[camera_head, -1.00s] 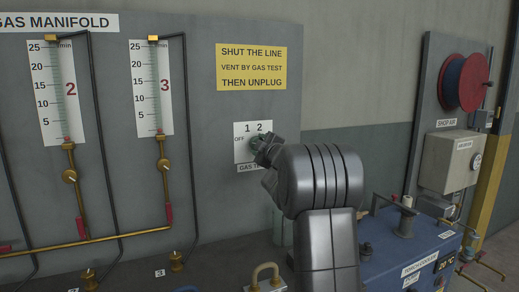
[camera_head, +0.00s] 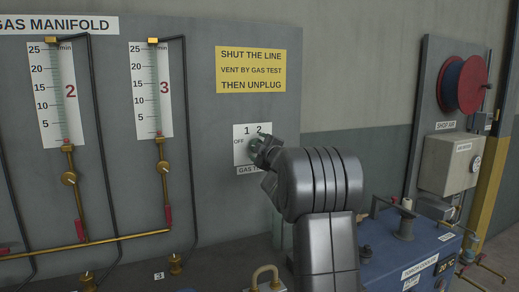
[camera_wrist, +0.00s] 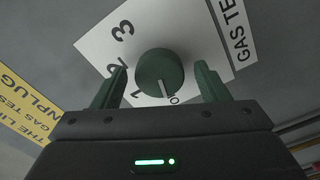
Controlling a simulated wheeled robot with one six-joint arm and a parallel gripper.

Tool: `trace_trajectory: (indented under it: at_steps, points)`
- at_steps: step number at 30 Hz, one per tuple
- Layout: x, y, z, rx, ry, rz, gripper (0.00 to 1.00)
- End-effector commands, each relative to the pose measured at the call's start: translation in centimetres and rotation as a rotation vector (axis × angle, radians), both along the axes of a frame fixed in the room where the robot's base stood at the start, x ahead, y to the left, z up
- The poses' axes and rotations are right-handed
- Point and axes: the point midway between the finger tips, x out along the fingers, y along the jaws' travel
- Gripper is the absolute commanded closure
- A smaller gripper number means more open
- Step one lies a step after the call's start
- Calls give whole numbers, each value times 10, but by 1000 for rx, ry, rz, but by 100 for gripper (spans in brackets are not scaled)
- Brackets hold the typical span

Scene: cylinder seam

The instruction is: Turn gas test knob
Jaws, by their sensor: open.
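The gas test knob (camera_wrist: 160,73) is a round dark green knob with a pale pointer line, on a white plate (camera_wrist: 92,45) marked with numbers. In the wrist view its pointer line is toward the O of the partly hidden OFF mark. My gripper (camera_wrist: 158,85) is open, with one green finger on each side of the knob and a gap at each side. In the head view my gripper (camera_head: 262,150) is up at the plate (camera_head: 240,158) and hides most of the knob. The GAS TEST label (camera_head: 245,170) is partly hidden below.
A yellow sign (camera_head: 251,70) is on the panel above the plate. Flow tubes 2 (camera_head: 55,95) and 3 (camera_head: 152,90) with brass pipes are to the left. A blue torch cooler (camera_head: 385,262) stands at lower right. A red hose reel (camera_head: 464,83) hangs at far right.

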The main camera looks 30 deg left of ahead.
Motion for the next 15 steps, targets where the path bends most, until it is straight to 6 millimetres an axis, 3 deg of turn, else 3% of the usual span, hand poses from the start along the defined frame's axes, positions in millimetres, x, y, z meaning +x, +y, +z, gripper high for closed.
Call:
trace_trajectory:
  at_steps: [7, 15]
  points:
    - [-11, -13, 0, 1, -1, 0, 32]
    - [-45, -53, 0, 2, 0, -1, 32]
